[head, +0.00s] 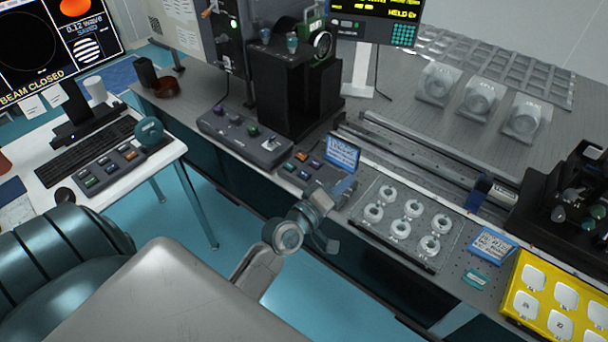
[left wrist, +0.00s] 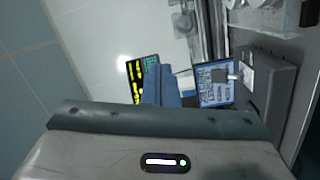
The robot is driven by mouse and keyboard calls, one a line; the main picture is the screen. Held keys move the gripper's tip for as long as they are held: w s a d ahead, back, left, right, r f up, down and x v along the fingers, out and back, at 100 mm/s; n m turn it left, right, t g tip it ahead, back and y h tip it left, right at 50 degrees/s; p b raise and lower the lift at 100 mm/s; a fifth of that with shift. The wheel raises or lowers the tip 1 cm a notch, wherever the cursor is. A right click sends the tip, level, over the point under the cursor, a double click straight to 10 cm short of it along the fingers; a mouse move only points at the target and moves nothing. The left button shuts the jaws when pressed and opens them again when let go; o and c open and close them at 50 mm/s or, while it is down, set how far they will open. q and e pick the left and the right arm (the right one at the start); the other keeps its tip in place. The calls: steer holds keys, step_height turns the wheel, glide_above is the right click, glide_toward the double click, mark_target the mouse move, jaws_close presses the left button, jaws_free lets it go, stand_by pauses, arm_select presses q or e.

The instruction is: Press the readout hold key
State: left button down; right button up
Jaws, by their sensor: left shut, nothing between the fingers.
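The readout (head: 372,8) stands on a post at the back of the optical table, with yellow text that includes "HELD" and a green keypad (head: 403,35) at its lower right. It also shows turned sideways in the left wrist view (left wrist: 138,92). A small control box (head: 318,186) with coloured keys sits at the table's front edge; I cannot read which key is hold. My left gripper (head: 346,185) is shut and empty, over the right end of this box. Its blue fingers (left wrist: 160,88) show in the left wrist view. I cannot tell whether they touch anything. My right gripper is out of view.
A blue card (head: 342,152) stands behind the box. A grey box with knobs (head: 245,135) and a tall black instrument (head: 290,88) are to the left. A clear tray of white rings (head: 402,230) and a yellow tray (head: 530,318) are to the right. A rail (head: 420,155) runs behind.

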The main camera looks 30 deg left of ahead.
arm_select(q)
steer(key=w+a+r+n+t+y, duration=0.4)
steer(key=a+r+n+y, duration=0.7)
steer(key=n, duration=0.8)
steer(key=a+n+g+y, duration=0.7)
steer(key=n+g+y, duration=0.35)
steer(key=n, duration=0.75)
steer(key=w+d+f+n+g+h, duration=0.1)
steer(key=d+f+n+g+h, duration=0.3)
steer(key=f+n+g+h, duration=0.4)
steer(key=shift+d+f+n+h, duration=0.25)
steer(key=shift+n+h, duration=0.2)
steer(key=shift+n, duration=0.45)
steer(key=shift+w+a+f, duration=0.1)
